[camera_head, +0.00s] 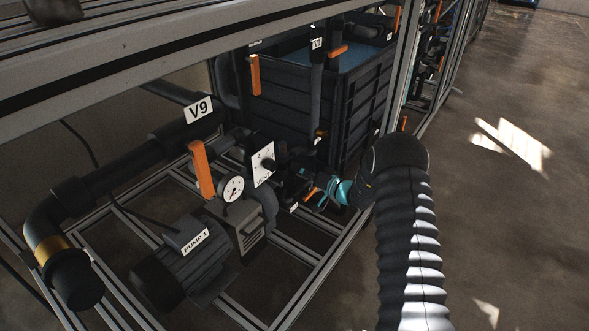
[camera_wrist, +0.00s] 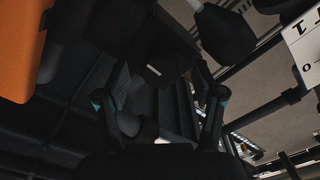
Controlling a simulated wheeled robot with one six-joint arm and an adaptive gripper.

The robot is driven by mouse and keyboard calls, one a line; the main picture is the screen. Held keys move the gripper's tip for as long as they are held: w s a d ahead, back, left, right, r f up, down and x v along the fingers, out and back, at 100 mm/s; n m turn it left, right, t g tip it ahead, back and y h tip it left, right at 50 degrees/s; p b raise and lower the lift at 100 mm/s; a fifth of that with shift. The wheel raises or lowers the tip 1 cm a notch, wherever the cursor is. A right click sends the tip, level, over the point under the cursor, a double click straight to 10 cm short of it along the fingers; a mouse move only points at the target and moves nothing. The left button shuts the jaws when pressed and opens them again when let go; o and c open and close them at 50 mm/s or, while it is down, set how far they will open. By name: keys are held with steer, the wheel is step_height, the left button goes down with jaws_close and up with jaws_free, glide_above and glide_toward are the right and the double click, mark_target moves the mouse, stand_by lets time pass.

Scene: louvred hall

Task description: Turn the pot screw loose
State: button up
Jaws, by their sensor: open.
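My gripper (camera_head: 312,194) reaches in from the right in the head view, low among the pipes beside the white dial plate. In the wrist view its two fingers (camera_wrist: 160,78) are spread apart, with teal joints on both sides. A dark, blocky part with a small grey face (camera_wrist: 153,70) shows between the fingertips. It may be the pot screw, but the picture is too dark to be sure. I cannot tell whether the fingers touch it. In the head view I cannot make out the screw among the dark fittings at my gripper.
A white dial plate (camera_head: 263,165), a round gauge (camera_head: 232,189) and an orange lever (camera_head: 202,170) stand left of my gripper. The PUMP 1 motor (camera_head: 185,262) sits lower left. A dark tank (camera_head: 325,105) stands behind. An orange part (camera_wrist: 20,45) fills the wrist view's upper left. Floor at right is clear.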

steer(key=v, duration=0.6)
steer(key=shift+s+d, duration=0.1)
steer(key=shift+d, duration=0.05)
steer(key=v, duration=1.1)
steer(key=shift+s+d, duration=0.25)
steer(key=shift+d, duration=0.1)
